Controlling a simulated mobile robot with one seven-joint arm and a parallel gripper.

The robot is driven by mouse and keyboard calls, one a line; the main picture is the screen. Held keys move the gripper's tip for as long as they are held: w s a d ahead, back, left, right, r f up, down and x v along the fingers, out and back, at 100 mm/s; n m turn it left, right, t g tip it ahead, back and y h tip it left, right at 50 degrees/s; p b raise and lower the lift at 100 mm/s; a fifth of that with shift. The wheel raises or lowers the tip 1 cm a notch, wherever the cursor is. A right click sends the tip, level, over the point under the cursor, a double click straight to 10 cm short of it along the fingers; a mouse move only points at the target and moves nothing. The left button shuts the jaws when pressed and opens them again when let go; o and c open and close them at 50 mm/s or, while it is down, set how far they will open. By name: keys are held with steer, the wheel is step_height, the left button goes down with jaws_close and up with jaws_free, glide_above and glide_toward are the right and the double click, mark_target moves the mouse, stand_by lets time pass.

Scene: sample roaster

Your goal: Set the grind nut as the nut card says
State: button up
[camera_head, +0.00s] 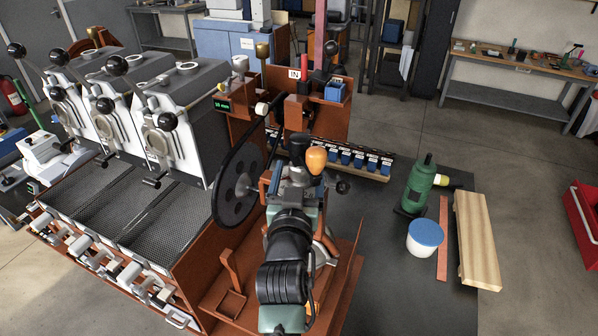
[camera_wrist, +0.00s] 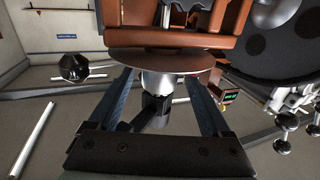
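My gripper (camera_wrist: 160,76) is open in the wrist view, with its two dark fingers spread wide. A silver cylinder (camera_wrist: 163,82) with a dark lobed part (camera_wrist: 155,108) below it shows between the fingers, under a round brown disc (camera_wrist: 165,60). It may be the grind nut, but I cannot tell for sure. I see a gap on each side of it. In the head view my gripper (camera_head: 290,178) is at the machine, mostly hidden by my arm. I cannot pick out the nut card. A small green display (camera_head: 222,105) stands on the brown housing; its text is hard to read.
A large dark wheel (camera_head: 238,187) stands close left of my arm. An orange knob (camera_head: 316,160) is close right. Several blue-fronted containers (camera_head: 358,158) line up behind. A green bottle-like device (camera_head: 420,184), blue-lidded tub (camera_head: 425,238) and wooden block (camera_head: 475,240) stand on the right.

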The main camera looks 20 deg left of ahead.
jaws_close()
steer(key=shift+f, duration=0.1)
